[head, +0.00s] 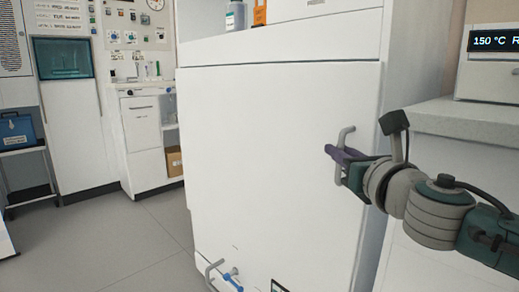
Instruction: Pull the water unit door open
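The water unit door (270,150) is a large plain white panel in the middle of the head view. It looks closed, flush with its white cabinet. A grey bar handle (341,175) stands near its right edge. My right gripper (345,154) reaches in from the right, with its dark purple fingers across the middle of this handle. The fingers overlap in this view, so I cannot tell whether they are closed on the bar. My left gripper is not in view.
A grey pipe with a blue-handled valve (232,279) sits low at the door's front. A grey counter (470,118) with a display unit (490,78) stands at right. A white cabinet (142,135) stands at back left. Grey floor (125,240) is open at left.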

